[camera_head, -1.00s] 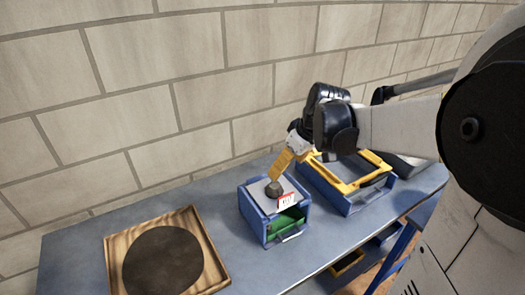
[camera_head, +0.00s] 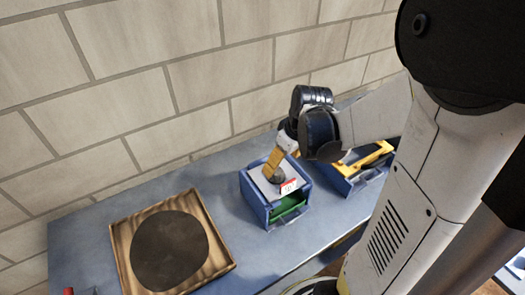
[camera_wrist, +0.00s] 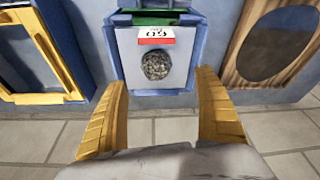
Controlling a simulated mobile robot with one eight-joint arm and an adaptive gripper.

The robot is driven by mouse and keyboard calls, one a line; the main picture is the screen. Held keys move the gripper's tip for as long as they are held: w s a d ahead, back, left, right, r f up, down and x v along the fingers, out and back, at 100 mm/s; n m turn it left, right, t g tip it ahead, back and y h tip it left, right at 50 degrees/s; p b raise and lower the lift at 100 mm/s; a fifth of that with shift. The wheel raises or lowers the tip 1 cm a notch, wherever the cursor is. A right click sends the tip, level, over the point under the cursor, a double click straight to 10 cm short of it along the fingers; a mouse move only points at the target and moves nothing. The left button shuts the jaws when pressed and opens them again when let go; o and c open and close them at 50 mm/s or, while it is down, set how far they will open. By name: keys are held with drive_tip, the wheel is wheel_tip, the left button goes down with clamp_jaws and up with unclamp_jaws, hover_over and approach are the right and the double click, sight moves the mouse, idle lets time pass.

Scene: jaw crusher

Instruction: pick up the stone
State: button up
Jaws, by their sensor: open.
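The stone (camera_wrist: 157,65) is a small, rounded, speckled grey lump. It rests on the light grey top of the blue box (camera_head: 249,195), beside a red and white label (camera_wrist: 156,36). In the head view the stone (camera_head: 276,175) is a dark lump, partly hidden by my gripper's yellow finger. My gripper (camera_wrist: 160,92) is open and empty in the wrist view, its two yellow fingers standing apart to the left and right of the stone's line. In the head view my gripper (camera_head: 273,163) is right at the stone; whether they touch I cannot tell.
A wooden tray (camera_head: 122,245) with a dark round patch (camera_head: 170,250) lies to the left. A blue and yellow frame (camera_head: 376,158) stands to the right of the box. The brick wall (camera_head: 130,100) runs behind the bench (camera_head: 240,245). The bench between tray and box is clear.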

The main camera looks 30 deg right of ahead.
sight(278, 172)
drive_tip(key=b+x, duration=0.1)
drive_tip(key=x, duration=0.2)
drive_tip(key=shift+s+f, duration=0.15)
drive_tip(key=x, duration=0.2)
drive_tip(key=b+x, duration=0.1)
drive_tip(key=x, duration=0.1)
drive_tip(key=b+x, duration=0.1)
drive_tip(key=shift+w+d+f, duration=0.25)
drive_tip(key=shift+w+f, duration=0.05)
drive_tip(key=shift+w, duration=0.15)
drive_tip(key=shift+s, duration=0.1)
drive_tip(key=c, duration=1.5)
